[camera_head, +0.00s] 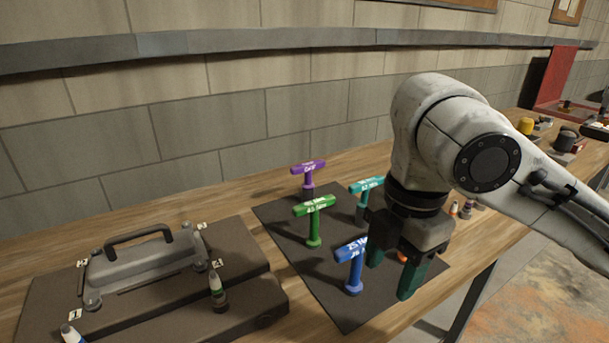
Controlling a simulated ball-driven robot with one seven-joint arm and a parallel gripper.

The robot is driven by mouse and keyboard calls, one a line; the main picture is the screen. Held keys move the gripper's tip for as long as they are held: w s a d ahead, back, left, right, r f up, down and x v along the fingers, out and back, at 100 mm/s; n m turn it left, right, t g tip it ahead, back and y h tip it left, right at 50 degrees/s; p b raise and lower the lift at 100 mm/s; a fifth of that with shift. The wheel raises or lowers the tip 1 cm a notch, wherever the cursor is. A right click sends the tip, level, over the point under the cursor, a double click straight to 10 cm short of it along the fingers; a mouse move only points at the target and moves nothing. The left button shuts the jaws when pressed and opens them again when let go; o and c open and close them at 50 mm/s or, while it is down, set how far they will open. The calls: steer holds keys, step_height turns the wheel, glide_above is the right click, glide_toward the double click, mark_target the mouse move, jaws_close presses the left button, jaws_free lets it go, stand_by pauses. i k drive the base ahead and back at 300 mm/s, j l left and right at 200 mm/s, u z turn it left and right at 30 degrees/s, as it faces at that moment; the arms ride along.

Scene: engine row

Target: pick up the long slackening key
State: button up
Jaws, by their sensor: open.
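Several T-handled keys stand upright on a dark mat (290,235): a purple one (309,167), a green one (314,206), a teal one (366,186) and a blue one (354,250). Their handle lettering is too small to read surely, so I cannot tell which is the long slackening key. My gripper (393,274) points down over the mat's right part, just right of the blue key. Its dark green fingers are apart and hold nothing that I can see. A bit of orange (402,257) shows between them, mostly hidden.
A dark stepped block (245,290) carries a grey cover with a handle (140,255) and small bottle-like pieces at left. Small items and a red stand (556,80) are farther along the wooden bench (215,205). A wall runs behind.

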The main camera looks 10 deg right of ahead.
mark_target(307, 188)
steer(key=i, duration=1.7)
